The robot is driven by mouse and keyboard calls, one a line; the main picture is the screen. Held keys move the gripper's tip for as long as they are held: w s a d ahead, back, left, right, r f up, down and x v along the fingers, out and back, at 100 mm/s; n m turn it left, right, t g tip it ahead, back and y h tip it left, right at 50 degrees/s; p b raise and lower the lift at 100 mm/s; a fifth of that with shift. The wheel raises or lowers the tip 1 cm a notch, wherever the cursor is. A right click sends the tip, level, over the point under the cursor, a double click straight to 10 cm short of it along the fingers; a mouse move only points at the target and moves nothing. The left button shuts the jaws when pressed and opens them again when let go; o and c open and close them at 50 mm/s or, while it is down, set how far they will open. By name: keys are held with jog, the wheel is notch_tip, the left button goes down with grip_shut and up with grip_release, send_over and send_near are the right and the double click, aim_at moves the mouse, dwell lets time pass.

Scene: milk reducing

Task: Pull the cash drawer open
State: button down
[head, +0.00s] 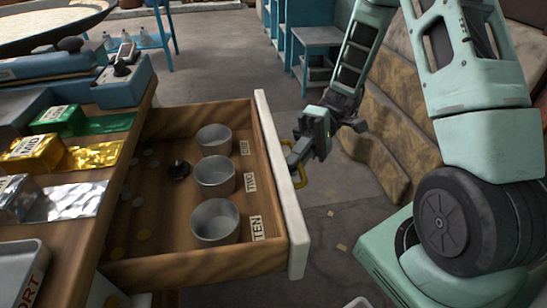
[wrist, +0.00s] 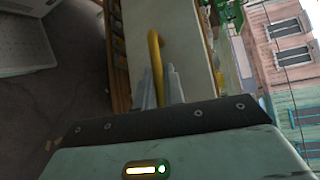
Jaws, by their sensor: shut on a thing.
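The wooden cash drawer (head: 190,258) stands pulled out from the counter in the head view, with its inside showing. Its pale front panel (head: 281,185) faces right, toward my arm. A yellow handle (head: 301,176) sits on the outer face of that panel. My gripper (head: 297,160) is at the handle, shut on it. In the wrist view the yellow handle (wrist: 155,52) runs down between the grey fingers of my gripper (wrist: 162,88), against the pale drawer front (wrist: 184,45).
Inside the drawer are metal cups (head: 214,176), labels, scattered coins and a small black object (head: 180,170). Green, gold and silver packets (head: 85,157) lie on the counter at left. My arm and wheeled base fill the right.

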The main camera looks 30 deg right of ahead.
jog(key=shift+s+d, duration=0.1)
jog(key=shift+d, duration=0.45)
jog(key=c, duration=1.5)
grip_release()
jog(key=v, duration=1.7)
jog(key=shift+d+r+p, duration=0.1)
jog(key=shift+d+p, duration=0.15)
jog(key=shift+p, duration=0.1)
